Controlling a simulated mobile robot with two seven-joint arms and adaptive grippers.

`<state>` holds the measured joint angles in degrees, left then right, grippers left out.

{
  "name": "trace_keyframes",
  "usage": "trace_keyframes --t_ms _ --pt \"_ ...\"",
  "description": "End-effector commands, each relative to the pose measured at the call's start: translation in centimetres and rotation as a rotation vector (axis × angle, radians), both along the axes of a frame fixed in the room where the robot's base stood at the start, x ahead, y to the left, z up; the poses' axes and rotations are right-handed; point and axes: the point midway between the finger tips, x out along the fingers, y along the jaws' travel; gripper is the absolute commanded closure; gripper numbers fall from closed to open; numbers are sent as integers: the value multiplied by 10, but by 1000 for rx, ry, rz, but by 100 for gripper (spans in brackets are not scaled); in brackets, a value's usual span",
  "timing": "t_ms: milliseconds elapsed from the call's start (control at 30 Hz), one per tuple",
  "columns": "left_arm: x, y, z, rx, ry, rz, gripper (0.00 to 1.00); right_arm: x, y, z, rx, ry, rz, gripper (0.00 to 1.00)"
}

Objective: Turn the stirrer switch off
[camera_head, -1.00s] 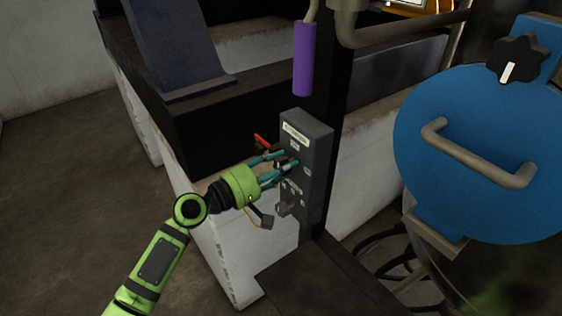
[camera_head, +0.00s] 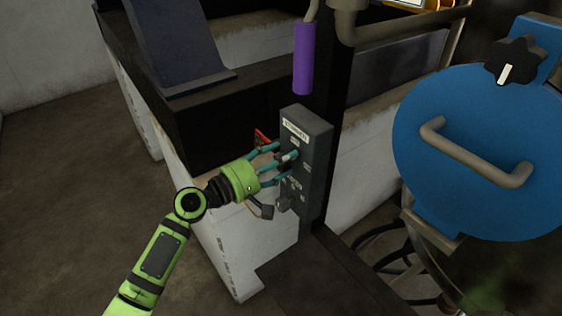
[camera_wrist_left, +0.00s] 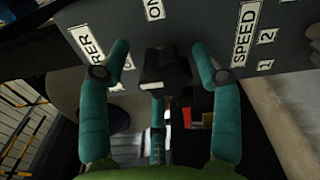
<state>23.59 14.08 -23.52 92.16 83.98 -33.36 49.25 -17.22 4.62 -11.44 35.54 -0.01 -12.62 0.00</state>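The dark grey stirrer control box (camera_head: 319,152) is fixed to a black post, with white labels on its face. My left gripper (camera_head: 281,163) is at this face, its teal fingers spread apart. In the left wrist view, the black switch knob (camera_wrist_left: 165,69) stands out from the box between the two outer fingers (camera_wrist_left: 163,62), with visible gaps on both sides. A label reading "ON" is above the knob, part of a word ending in "RER" is to the left, and "SPEED" is to the right. The knob's exact setting is hard to tell. My right gripper is not in view.
A second small control (camera_head: 283,196) sits lower on the box. A purple-sleeved handle (camera_head: 303,58) hangs above it. A blue round lid (camera_head: 470,165) with a bar handle and black knob is at right. A white, worn plinth (camera_head: 228,245) stands behind my gripper.

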Motion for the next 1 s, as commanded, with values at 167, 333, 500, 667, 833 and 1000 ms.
trace_keyframes --t_ms 167,333,500,667,833,1000 --pt "-1 -1 -3 5 3 -5 33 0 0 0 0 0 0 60" --pt "-4 1 -5 7 5 -6 33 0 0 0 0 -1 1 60" --pt "-17 19 -6 11 5 -5 33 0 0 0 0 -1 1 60" --pt "-37 48 -6 9 7 -4 33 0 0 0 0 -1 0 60" --pt "-57 75 -5 7 6 -5 33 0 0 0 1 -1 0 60" --pt "-68 91 -4 6 6 -4 33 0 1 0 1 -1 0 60"
